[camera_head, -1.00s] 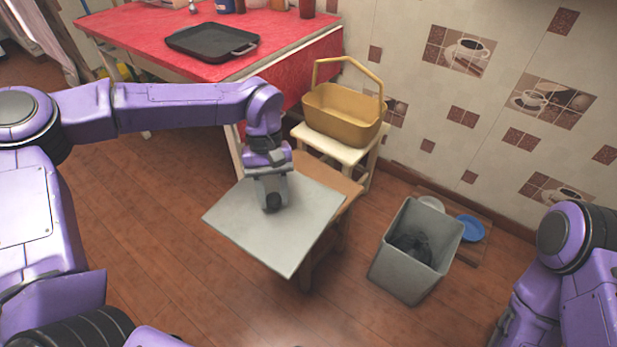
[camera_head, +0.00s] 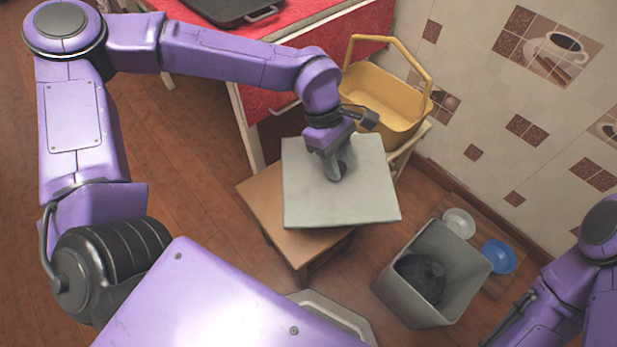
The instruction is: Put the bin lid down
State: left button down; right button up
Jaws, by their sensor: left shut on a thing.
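The bin lid (camera_head: 310,200) is a flat, light grey, nearly square panel in the middle of the head view. My left gripper (camera_head: 338,172) is over its middle and shut on its knob, which the fingers mostly hide. The lid appears over the wooden stool (camera_head: 262,208) and covers part of its top; I cannot tell whether it touches the stool. The grey bin (camera_head: 405,303) stands open on the floor to the right, with a dark bag inside. My right arm shows at the right edge, but its gripper is out of view.
A yellow basket (camera_head: 385,105) with a raised handle stands on a pale stool behind the lid. A red-covered table (camera_head: 325,28) holds a dark tray (camera_head: 222,8). A white bowl (camera_head: 459,222) and a blue bowl (camera_head: 498,257) lie by the wall beyond the bin.

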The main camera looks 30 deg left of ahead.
aim_at(360, 201)
pick_arm(q)
jog(key=s+d+n+t, duration=0.1)
jog(key=n, duration=0.1)
jog(key=s+d+n, duration=0.1)
jog(key=d+n, duration=0.1)
jog(key=s+d+n+t, duration=0.1)
jog(key=s+d+n, duration=0.1)
jog(key=shift+d+f+n+t, duration=0.15)
jog(key=shift+f+n+t, duration=0.15)
jog(key=w+a+f, duration=0.1)
jog(key=a, duration=0.1)
jog(key=w+a+f, duration=0.1)
jog(key=a, duration=0.1)
jog(key=w+a+f+b, duration=0.1)
jog(key=a, duration=0.2)
jog(key=shift+w+f, duration=0.35)
jog(key=shift+w, duration=0.05)
jog(key=a+f, duration=0.1)
jog(key=w+a+f+b, duration=0.1)
jog(key=a+f, duration=0.1)
jog(key=w+a+f, duration=0.1)
jog(key=f, duration=0.1)
jog(key=shift+w+a+f, duration=0.15)
jog(key=shift+a, duration=0.05)
jog(key=f, duration=0.1)
jog(key=f+b, duration=0.2)
jog(key=f, duration=0.1)
jog(key=shift+w+a+f, duration=0.1)
jog(key=shift+w+a, duration=0.1)
jog(key=shift+a, duration=0.2)
